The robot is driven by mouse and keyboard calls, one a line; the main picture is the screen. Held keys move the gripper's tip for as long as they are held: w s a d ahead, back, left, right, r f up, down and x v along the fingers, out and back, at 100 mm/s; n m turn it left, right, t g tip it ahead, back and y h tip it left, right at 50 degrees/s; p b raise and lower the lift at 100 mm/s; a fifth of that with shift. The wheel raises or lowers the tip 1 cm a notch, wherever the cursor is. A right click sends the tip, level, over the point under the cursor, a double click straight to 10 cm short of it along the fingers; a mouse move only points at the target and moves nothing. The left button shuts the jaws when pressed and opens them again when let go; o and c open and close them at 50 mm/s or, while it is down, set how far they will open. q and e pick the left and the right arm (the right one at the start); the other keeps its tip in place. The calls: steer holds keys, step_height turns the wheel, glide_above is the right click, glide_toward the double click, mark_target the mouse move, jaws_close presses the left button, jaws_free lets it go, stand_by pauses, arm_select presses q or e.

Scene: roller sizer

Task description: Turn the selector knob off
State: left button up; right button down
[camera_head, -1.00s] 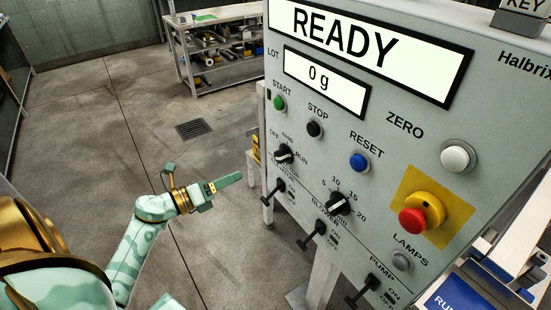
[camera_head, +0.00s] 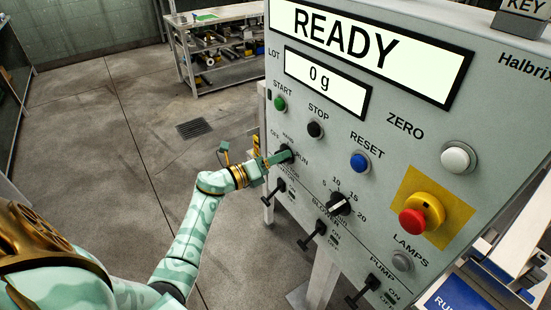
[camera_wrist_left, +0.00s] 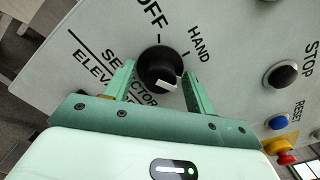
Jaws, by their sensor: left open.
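My right gripper is not in view.
The panel carries a green START button (camera_head: 280,103), a black STOP button (camera_head: 315,128), a blue RESET button (camera_head: 359,162) and a red emergency button (camera_head: 412,221). A black dial (camera_head: 339,204) and toggle levers sit below. The floor at left is clear.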

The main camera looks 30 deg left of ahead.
arm_select(q)
steer(key=c, duration=1)
steer(key=shift+o, duration=0.2)
steer(key=shift+s+f+n+p, duration=0.15)
steer(key=shift+n+p, duration=2.55)
steer(key=shift+n, duration=3.25)
steer(key=shift+w+f+n+p, duration=0.1)
steer(key=shift+n+p, duration=2.55)
steer(key=shift+n, duration=3.3)
steer(key=o, duration=1)
steer(key=shift+c, duration=0.2)
